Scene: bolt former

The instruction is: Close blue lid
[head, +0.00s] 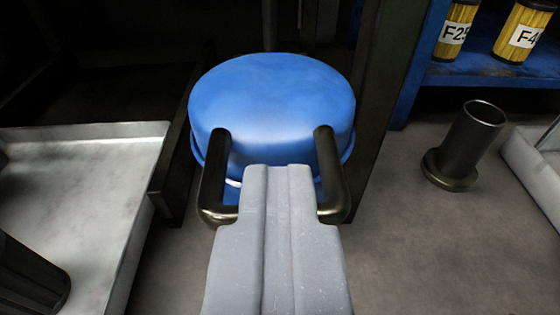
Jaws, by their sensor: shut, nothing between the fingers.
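The blue lid (272,95) is a round, domed cover in the upper middle of the head view. A dark metal U-shaped handle (328,170) is at its near side, with one bar on each side of my gripper. My gripper (277,172) is grey and shut, with nothing between its fingers. Its tip lies between the two handle bars, in front of the lid's near edge. The middle of the handle is hidden behind the gripper. I cannot tell whether the gripper touches the lid or the handle. What lies under the lid is mostly hidden.
A pale metal tray (75,190) is at the left. A dark post (385,100) stands right of the lid. A flanged dark tube (467,145) stands on the grey floor at the right. A blue shelf (480,74) holds yellow labelled cylinders (521,32).

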